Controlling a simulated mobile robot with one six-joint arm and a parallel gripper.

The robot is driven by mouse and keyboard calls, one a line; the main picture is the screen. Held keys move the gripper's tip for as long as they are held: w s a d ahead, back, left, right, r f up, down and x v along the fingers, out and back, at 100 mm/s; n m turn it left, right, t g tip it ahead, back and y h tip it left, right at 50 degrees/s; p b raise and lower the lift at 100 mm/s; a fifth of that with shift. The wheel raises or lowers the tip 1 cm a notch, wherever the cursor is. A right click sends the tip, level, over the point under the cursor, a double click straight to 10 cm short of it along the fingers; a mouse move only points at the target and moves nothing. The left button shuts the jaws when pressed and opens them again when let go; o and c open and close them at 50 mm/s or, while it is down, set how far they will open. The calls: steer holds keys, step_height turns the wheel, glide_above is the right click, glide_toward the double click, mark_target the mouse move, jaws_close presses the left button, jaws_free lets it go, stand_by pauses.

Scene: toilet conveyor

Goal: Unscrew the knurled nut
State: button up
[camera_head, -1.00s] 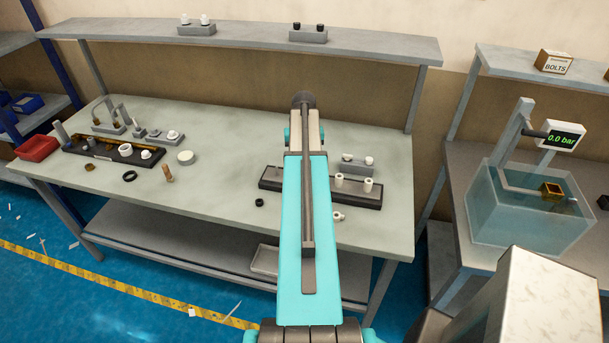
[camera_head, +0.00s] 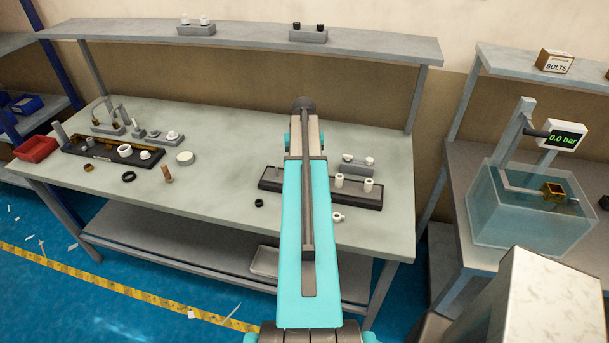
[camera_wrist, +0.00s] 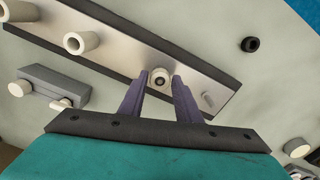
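In the wrist view, a pale round fitting with a dark centre (camera_wrist: 160,79) stands on the metal strip of a dark-edged tray (camera_wrist: 205,72). My gripper (camera_wrist: 159,79) has its two purple fingers on either side of this fitting, with small gaps showing, so it is open around it. Whether knurling is on this fitting is too small to tell. Two pale hollow cylinders (camera_wrist: 82,42) stand further along the strip.
A black ring (camera_wrist: 250,44) lies on the table beside the tray. A grey block with two pale knobs (camera_wrist: 52,84) stands on the tray's other side. In the head view, a second fixture (camera_head: 95,150) and a red bin (camera_head: 36,148) are at left, and a water tank (camera_head: 490,205) at right.

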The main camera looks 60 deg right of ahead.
jaws_close()
steer(key=shift+n, duration=2.5)
steer(key=shift+n, duration=0.3)
steer(key=shift+n, duration=2.3)
